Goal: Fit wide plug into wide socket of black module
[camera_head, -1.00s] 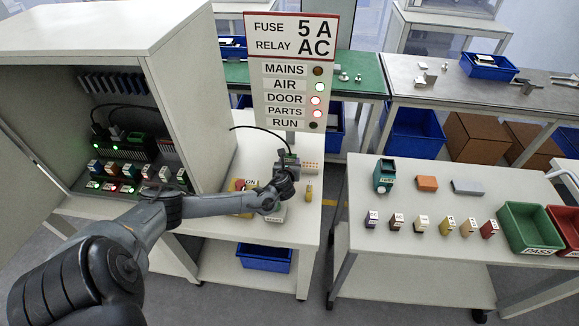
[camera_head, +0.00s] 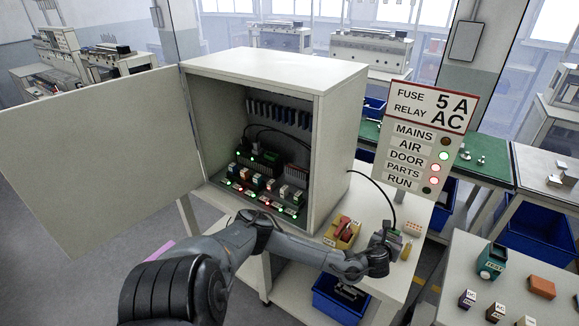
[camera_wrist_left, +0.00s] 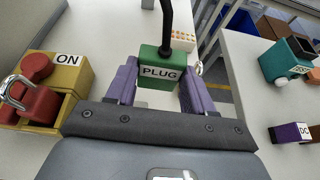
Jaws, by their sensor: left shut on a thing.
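The plug (camera_wrist_left: 158,72) is a green block labelled PLUG with a thick black cable out of its top. My left gripper (camera_wrist_left: 160,92) is shut on it, one purple finger on each side. In the head view my left gripper (camera_head: 386,238) is over the bench right of the cabinet, where the plug is mostly hidden. I cannot tell whether the plug touches the bench. The black module (camera_head: 295,172), dark and ribbed, appears to be inside the open cabinet at the back; its socket is too small to make out. My right gripper is not in view.
The cabinet (camera_head: 340,110) has its door (camera_head: 95,160) swung open to the left. Small lit blocks (camera_head: 262,187) line its floor. A yellow switch box (camera_head: 342,233) with a red handle stands beside my gripper. The cable (camera_head: 385,190) arches to the cabinet side. A sign (camera_head: 425,140) stands behind.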

